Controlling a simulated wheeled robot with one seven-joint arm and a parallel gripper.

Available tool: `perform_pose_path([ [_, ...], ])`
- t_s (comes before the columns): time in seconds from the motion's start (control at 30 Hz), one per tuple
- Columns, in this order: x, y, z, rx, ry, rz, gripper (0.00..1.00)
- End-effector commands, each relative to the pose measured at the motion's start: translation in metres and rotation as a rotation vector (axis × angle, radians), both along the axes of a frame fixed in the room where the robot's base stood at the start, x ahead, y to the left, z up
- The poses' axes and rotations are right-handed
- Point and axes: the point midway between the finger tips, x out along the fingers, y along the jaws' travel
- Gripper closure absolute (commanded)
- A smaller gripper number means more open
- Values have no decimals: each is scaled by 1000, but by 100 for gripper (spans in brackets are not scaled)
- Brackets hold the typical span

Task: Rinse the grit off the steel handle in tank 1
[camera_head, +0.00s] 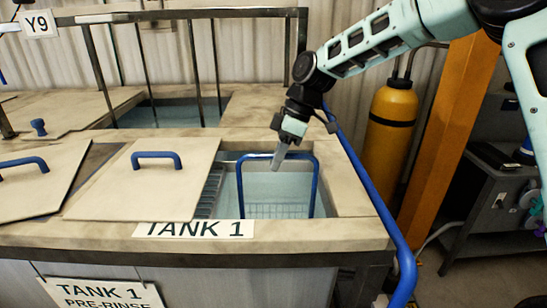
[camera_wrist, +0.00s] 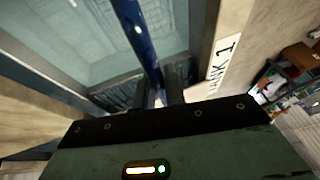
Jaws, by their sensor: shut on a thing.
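Tank 1 (camera_head: 340,197) is open at its right part, with pale water inside. A wire basket (camera_head: 275,210) with a tall blue hoop handle (camera_head: 314,185) is down in this opening. My gripper (camera_head: 281,160) comes from above and is shut on the hoop's top bar. In the wrist view, the blue bar (camera_wrist: 134,32) runs between the dark fingers of my gripper (camera_wrist: 162,95). The basket's mesh shows dimly in the water. I cannot make out the steel handle, nor the basket's contents.
Tank 1's lid (camera_head: 140,190) lies left of the opening, beside another blue-handled lid (camera_head: 35,180). A blue rail (camera_head: 380,205) runs along the tank's right edge. An orange post (camera_head: 450,130) and yellow cylinder (camera_head: 390,125) stand to the right. Another open tank (camera_head: 170,115) lies behind.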

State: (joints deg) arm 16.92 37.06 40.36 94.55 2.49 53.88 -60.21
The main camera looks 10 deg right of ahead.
Motion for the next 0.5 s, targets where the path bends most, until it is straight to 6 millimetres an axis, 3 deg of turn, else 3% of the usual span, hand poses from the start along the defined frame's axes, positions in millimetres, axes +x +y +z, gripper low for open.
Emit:
perform_pose_path([
  [0.5,8,40,1,1,-1,3,100],
])
